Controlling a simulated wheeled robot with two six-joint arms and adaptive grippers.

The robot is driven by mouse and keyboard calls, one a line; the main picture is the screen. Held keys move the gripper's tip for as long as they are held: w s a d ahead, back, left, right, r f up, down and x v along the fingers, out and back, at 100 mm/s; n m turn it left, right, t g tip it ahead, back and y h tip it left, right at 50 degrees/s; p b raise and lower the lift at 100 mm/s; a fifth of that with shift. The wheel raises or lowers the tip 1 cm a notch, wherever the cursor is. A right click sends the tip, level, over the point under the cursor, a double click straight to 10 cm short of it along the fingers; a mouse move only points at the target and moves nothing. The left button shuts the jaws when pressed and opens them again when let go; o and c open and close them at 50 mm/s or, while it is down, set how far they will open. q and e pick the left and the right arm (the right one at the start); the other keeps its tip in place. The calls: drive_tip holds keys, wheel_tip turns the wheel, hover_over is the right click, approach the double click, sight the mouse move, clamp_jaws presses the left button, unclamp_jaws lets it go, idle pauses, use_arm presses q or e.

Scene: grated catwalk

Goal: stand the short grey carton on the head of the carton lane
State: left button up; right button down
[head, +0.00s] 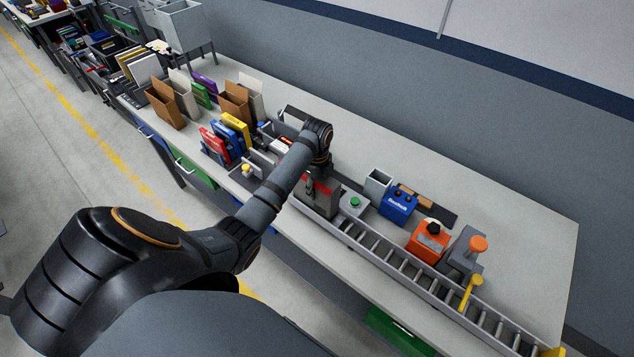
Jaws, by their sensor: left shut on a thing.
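The short grey carton (318,201) is upright at the upper left end of the carton lane (404,264), a roller track along the bench front. A red patch shows near its top. My left gripper (317,178) reaches down from above and is shut on the carton's top. The carton's base is over or on the lane's head; I cannot tell whether it touches the rollers. The gripper and wrist hide part of the carton's top. My right gripper is not in view.
Beside the lane stand a green-button box (354,204), a blue box (397,207), an orange device (428,241) and a grey device with an orange knob (466,250). Colourful cartons (226,138) and open brown boxes (166,103) stand left. The bench's back right (500,200) is clear.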

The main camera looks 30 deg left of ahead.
use_arm(q)
drive_tip(key=shift+f, duration=0.35)
drive_tip(key=o, duration=1.7)
drive_tip(key=shift+c, duration=0.2)
drive_tip(key=shift+r+p, duration=0.65)
drive_tip(key=shift+r, duration=3.35)
drive_tip(key=shift+f, duration=0.1)
